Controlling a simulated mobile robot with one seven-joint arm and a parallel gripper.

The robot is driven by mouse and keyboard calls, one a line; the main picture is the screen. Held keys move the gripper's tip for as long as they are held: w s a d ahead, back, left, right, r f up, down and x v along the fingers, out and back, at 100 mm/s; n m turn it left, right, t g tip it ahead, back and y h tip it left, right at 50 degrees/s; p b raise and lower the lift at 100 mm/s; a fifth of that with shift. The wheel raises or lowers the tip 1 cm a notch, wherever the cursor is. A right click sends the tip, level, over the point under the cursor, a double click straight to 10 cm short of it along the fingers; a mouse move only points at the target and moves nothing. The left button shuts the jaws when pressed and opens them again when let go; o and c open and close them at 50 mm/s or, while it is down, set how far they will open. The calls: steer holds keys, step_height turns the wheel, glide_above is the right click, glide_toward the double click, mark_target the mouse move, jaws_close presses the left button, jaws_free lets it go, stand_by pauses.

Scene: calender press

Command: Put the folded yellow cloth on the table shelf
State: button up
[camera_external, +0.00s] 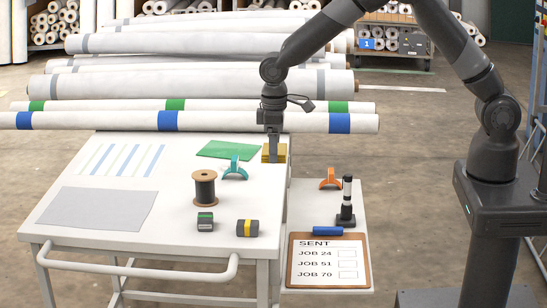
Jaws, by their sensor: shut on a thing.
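The folded yellow cloth (282,153) is at the far right corner of the white table (140,205), close to its right edge. My gripper (273,158) points down and is shut on the cloth, covering part of it. I cannot tell if the cloth touches the tabletop or is just above it. The table shelf (304,212) joins the table's right side, lower than the top.
The shelf holds an orange clamp-like piece (330,179), a black-and-white upright tool (346,203), a blue bar (328,231) and a clipboard (329,261). A teal piece (235,169), green sheet (228,149) and spool (205,188) are on the table. Long rolls (200,120) lie behind.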

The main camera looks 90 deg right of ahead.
steer(key=s+d+f, duration=0.4)
steer(key=s+d, duration=0.3)
steer(key=d, duration=0.3)
steer(key=s+d+f, duration=0.4)
steer(key=s+d, duration=0.3)
steer(key=d, duration=0.2)
steer(key=s+d+f, duration=0.4)
steer(key=s+d, duration=0.4)
steer(key=d, duration=0.2)
glide_above(317, 200)
step_height(317, 200, down, 7)
steer(key=shift+a+f, duration=0.1)
steer(key=shift+f, duration=2.1)
steer(key=o, duration=0.9)
steer(key=shift+f, duration=0.15)
